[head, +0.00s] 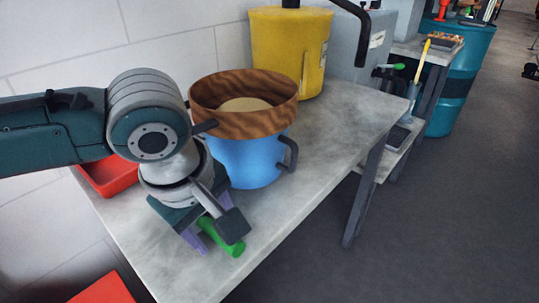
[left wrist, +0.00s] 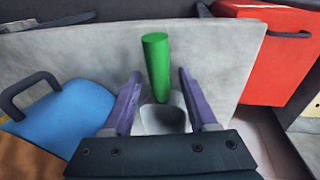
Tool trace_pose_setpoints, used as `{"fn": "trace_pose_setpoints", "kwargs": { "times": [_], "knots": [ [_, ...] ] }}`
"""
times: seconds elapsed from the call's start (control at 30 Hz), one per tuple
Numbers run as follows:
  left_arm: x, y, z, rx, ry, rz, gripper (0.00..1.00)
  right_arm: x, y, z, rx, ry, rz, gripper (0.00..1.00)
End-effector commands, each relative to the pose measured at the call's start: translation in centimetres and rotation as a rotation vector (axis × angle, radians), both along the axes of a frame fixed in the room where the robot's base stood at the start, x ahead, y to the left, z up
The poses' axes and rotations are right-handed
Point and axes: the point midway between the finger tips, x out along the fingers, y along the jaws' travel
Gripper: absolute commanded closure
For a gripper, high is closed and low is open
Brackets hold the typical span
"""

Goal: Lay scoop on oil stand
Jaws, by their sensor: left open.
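The scoop has a green handle (head: 222,238) and a grey head; in the left wrist view, its handle (left wrist: 157,68) points away from me and its pale grey head (left wrist: 163,117) is between my fingers. It appears to lie on the grey stone-topped table (head: 335,135). My left gripper (head: 208,235) is open and low over the table around the scoop, with a purple finger on each side in the left wrist view (left wrist: 160,103). The arm hides part of the scoop in the head view. I cannot tell which surface is the oil stand. My right gripper is not in view.
A blue pot (head: 243,162) with a wood-grained round bowl (head: 245,122) on top stands close behind my gripper. A yellow can (head: 289,50) stands farther back. A red tray (head: 108,178) is left. A lower stand (head: 438,52) is beyond the table. The table's right side is bare.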

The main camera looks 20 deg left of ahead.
Motion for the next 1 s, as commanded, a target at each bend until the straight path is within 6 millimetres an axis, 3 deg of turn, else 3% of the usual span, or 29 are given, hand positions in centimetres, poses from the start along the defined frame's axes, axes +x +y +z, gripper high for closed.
{"fn": "trace_pose_setpoints", "kwargs": {
  "times": [0.27,0.6,0.73,0.87,1.0],
  "knots": [
    [-0.2,0.0,1.4,-0.001,-0.001,0.000,0.42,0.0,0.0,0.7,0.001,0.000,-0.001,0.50],
    [-1.9,-0.1,8.6,-0.003,-0.002,-0.001,0.42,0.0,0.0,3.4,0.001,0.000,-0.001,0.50],
    [-2.4,-0.1,10.6,-0.001,-0.001,0.001,0.42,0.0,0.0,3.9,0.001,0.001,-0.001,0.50],
    [-2.8,-0.2,11.6,-0.001,0.000,-0.008,0.42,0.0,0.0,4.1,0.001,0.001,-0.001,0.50],
    [-4.1,-2.0,11.2,-0.017,-0.009,-0.163,0.42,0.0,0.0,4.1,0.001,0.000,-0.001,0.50]
  ]
}}
